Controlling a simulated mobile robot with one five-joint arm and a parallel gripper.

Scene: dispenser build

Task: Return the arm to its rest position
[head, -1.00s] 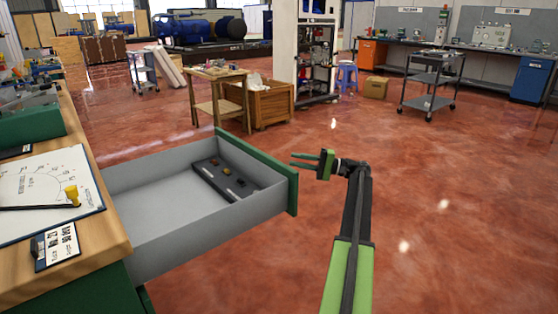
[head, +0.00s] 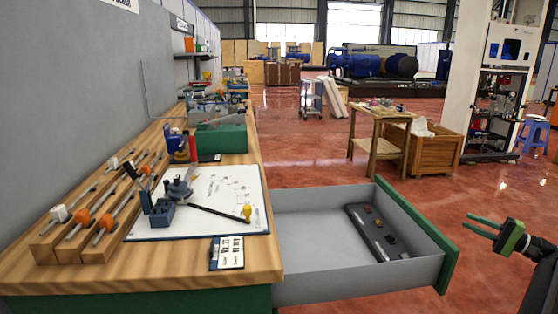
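My gripper (head: 484,227) is at the right edge of the head view, its green fingers pointing left. The fingers are apart with nothing between them. It hangs in the air just right of the open drawer's green front (head: 451,265), with a small gap in the picture. My dark arm runs off the lower right edge, so most of it is out of view.
The open grey drawer (head: 315,225) juts right from the wooden workbench (head: 262,255) and holds a dark tray (head: 366,233) of small parts. Tools and a drawing sheet (head: 215,215) cover the bench. Red floor (head: 300,165) lies open behind the drawer; a small wooden table (head: 380,116) stands beyond.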

